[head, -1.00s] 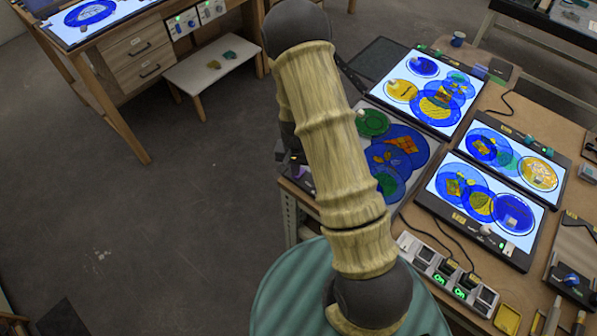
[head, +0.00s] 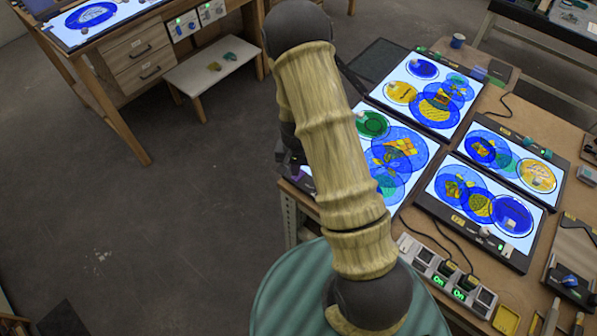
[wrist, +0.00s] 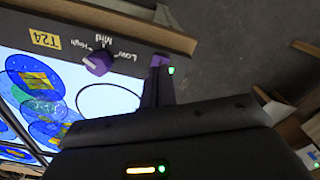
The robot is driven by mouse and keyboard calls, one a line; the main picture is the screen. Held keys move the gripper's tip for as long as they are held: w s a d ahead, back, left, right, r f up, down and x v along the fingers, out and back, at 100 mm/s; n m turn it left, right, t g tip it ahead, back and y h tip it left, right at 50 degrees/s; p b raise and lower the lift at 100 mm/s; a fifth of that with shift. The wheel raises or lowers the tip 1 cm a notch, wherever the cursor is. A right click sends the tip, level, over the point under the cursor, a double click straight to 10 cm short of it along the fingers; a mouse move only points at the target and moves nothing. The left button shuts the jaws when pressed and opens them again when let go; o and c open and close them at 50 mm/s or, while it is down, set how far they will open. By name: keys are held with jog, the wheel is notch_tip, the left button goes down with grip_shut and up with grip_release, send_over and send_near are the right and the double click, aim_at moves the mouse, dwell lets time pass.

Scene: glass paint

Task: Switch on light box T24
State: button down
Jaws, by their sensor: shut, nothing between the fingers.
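Light box T24 is lit white in the head view (head: 416,172), partly behind my arm, with a green disc and overlapping blue discs on it. In the wrist view its dark edge strip carries the yellow T24 label (wrist: 42,40) and a purple knob (wrist: 97,62) marked Low, Mid and High. In the head view my gripper is mostly hidden behind my arm.
Other lit light boxes stand close by, behind (head: 449,58) and to the right (head: 545,195). A power strip (head: 419,257) with green On lights and cables lies at the bench's front. A low white stool (head: 190,82) stands left. Open floor lies left of the bench.

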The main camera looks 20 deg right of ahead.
notch_tip(320, 180, up, 5)
jog(key=p, duration=0.3)
jog(key=shift+r+p, duration=0.2)
jog(key=shift+p, duration=0.15)
dwell(0.5)
jog(key=s+r+n+t+b, duration=0.1)
jog(key=s+r+n+b, duration=0.1)
jog(key=s+r, duration=0.4)
jog(key=s+r+n+t+b, duration=0.1)
jog(key=s+r+n+b, duration=0.1)
jog(key=s+r, duration=0.5)
notch_tip(320, 180, up, 5)
jog(key=shift+s+f+n+t, duration=0.2)
jog(key=shift+n+t, duration=0.1)
jog(key=shift+n, duration=0.3)
jog(key=shift+w+d, duration=0.1)
jog(key=shift+d, duration=0.05)
